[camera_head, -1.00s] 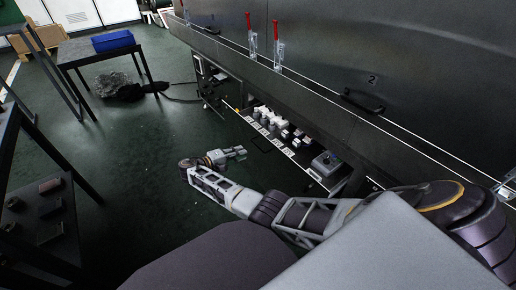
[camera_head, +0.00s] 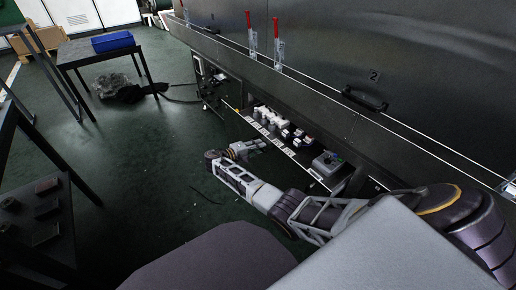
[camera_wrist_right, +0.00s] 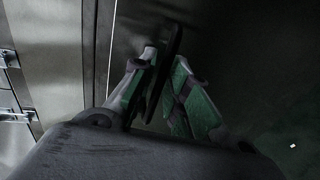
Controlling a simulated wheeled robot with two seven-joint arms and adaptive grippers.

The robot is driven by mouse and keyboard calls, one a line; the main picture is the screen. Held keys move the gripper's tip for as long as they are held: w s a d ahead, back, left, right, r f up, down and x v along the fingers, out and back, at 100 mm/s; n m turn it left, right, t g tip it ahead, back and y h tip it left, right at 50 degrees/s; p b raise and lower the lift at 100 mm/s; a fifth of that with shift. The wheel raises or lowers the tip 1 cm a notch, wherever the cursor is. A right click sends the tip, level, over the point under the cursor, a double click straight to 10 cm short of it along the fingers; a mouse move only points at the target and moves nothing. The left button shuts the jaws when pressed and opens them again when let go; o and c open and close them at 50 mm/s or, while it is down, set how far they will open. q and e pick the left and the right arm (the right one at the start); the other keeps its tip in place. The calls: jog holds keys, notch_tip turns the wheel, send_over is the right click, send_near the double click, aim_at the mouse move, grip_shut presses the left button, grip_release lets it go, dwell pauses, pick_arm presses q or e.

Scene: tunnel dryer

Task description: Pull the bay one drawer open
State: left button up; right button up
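The low drawer (camera_head: 311,171) with a pale labelled front edge sits under the dryer and shows white and dark items inside. I cannot read which bay it belongs to. My right gripper (camera_head: 257,146) is low beside the drawer's front, with its arm coming from the lower right. In the right wrist view a dark bar-like handle (camera_wrist_right: 176,45) runs between the fingers of my right gripper (camera_wrist_right: 163,75). The fingers stand apart on either side of it, and a gap shows toward the right finger. My left gripper is not in view.
The dryer wall (camera_head: 440,90) carries a dark handle (camera_head: 364,99) under the number 2. Red-handled tools (camera_head: 277,40) stand along its ledge. A table with a blue tray (camera_head: 113,41) is at the back left, a dark rack (camera_head: 40,215) at left.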

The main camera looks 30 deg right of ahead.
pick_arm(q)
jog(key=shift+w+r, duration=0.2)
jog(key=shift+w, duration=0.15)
pick_arm(e)
grip_shut()
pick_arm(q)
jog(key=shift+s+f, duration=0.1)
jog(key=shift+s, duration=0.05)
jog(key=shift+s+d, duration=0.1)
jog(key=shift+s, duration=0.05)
